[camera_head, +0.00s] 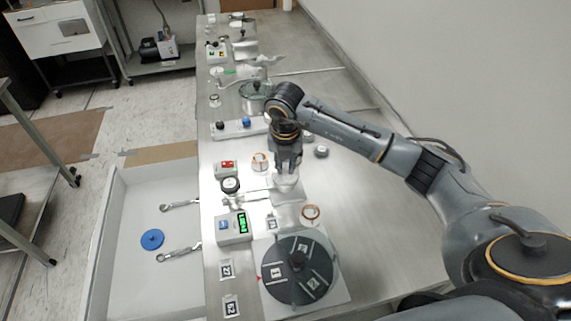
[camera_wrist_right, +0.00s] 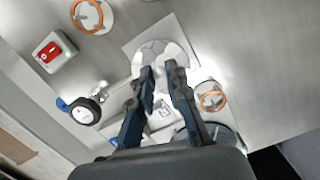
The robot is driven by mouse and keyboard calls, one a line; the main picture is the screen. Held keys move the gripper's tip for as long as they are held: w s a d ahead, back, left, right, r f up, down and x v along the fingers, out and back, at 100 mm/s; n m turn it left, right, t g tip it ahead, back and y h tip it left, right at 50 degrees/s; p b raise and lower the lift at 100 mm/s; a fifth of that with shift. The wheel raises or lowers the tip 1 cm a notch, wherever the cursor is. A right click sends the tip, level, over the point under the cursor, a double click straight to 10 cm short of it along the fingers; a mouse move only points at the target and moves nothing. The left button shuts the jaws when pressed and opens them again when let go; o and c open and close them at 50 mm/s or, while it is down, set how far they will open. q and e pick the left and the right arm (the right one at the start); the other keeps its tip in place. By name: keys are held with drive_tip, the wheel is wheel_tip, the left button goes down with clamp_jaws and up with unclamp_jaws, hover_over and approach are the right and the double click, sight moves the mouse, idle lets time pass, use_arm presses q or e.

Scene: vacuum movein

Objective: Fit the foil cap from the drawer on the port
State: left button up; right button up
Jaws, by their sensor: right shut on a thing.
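My right gripper (camera_head: 287,172) points down over the bench and is shut on the foil cap (camera_head: 287,182), a pale silvery piece. In the wrist view the right gripper's fingers (camera_wrist_right: 160,72) meet at the foil cap (camera_wrist_right: 163,56), which looks round and creased. It is above or on a square grey plate (camera_wrist_right: 132,48). The port is not clearly visible; the cap and fingers may cover it, and I cannot tell whether they touch. The open white drawer (camera_head: 125,225) at the left holds a blue disc (camera_head: 152,239) and two wrenches (camera_head: 180,252). My left gripper is not in view.
Copper rings (camera_head: 260,161) (camera_head: 310,212) lie on either side of the gripper. A dark round lidded chamber (camera_head: 299,268) stands in front. A green-display box (camera_head: 234,227) and a red-switch box (camera_head: 226,170) are at the left. The bench's right side is clear.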

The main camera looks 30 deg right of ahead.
drive_tip(key=shift+f+b, duration=0.45)
drive_tip(key=shift+f, duration=0.15)
idle(0.3)
drive_tip(key=o, duration=0.9)
drive_tip(key=shift+c, duration=0.2)
drive_tip(key=shift+r, duration=0.1)
wheel_tip(320, 180, up, 12)
drive_tip(key=s, duration=0.1)
drive_tip(key=shift+s+a, duration=0.3)
drive_tip(key=shift+a, duration=0.1)
